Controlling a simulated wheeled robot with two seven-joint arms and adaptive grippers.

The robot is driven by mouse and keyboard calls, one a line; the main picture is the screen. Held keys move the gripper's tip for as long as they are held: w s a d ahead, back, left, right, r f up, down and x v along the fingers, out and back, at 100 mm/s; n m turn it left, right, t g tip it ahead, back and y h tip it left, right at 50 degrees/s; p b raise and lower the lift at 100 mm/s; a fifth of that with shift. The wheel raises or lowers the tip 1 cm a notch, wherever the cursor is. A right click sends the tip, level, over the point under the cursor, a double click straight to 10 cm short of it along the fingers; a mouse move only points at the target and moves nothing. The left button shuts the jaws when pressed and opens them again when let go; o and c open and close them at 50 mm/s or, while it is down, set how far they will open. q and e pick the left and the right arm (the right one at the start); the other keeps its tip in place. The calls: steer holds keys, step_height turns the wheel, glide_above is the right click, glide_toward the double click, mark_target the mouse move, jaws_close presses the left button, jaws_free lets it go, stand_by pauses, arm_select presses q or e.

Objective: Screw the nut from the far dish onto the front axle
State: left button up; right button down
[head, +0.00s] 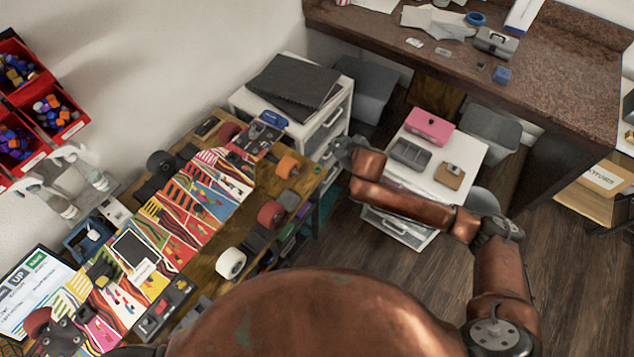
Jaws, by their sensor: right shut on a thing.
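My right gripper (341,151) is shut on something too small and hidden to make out. It is beside the white drawer cabinet (338,133), to the right of the workbench and clear of the board. A colourful patterned skateboard deck (203,208) lies along the workbench (205,272). A dark truck (255,139) shows at the deck's far end, with a red wheel (229,132) and an orange wheel (288,167) near it. I cannot make out the bare axle, the nut or the dishes.
Red bins (55,117) hang at left. A white cabinet (452,190) holds a grey tray (410,154) and pink box (429,127). Wooden floor is open at right.

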steer(key=shift+s+a+f+n+t+y+b, duration=0.15)
steer(key=shift+s+a+f+n+y+b, duration=1.15)
steer(key=shift+f+y, duration=0.65)
steer(key=shift+s+a+f+n+t+y+b, duration=0.1)
steer(key=shift+s+a+f+n+y+b, duration=1.2)
steer(key=shift+f+y, duration=0.65)
steer(key=shift+s+a+f+n+t+y+b, duration=0.15)
steer(key=shift+s+a+f+n+y+b, duration=1.05)
steer(key=shift+a+f+y, duration=0.7)
arm_select(q)
step_height(320, 180, down, 8)
steer(key=s, duration=0.2)
steer(key=shift+s+f, duration=0.15)
arm_select(e)
steer(key=shift+s+d, duration=0.2)
arm_select(q)
steer(key=shift+r, duration=0.3)
arm_select(e)
steer(key=shift+m, duration=0.3)
steer(key=shift+w+f, duration=0.1)
steer(key=shift+w+a, duration=0.25)
steer(key=shift+a, duration=0.15)
arm_select(q)
steer(key=shift+w+r+p, duration=0.25)
steer(key=shift+p, duration=0.2)
arm_select(e)
steer(key=shift+w+a, duration=0.1)
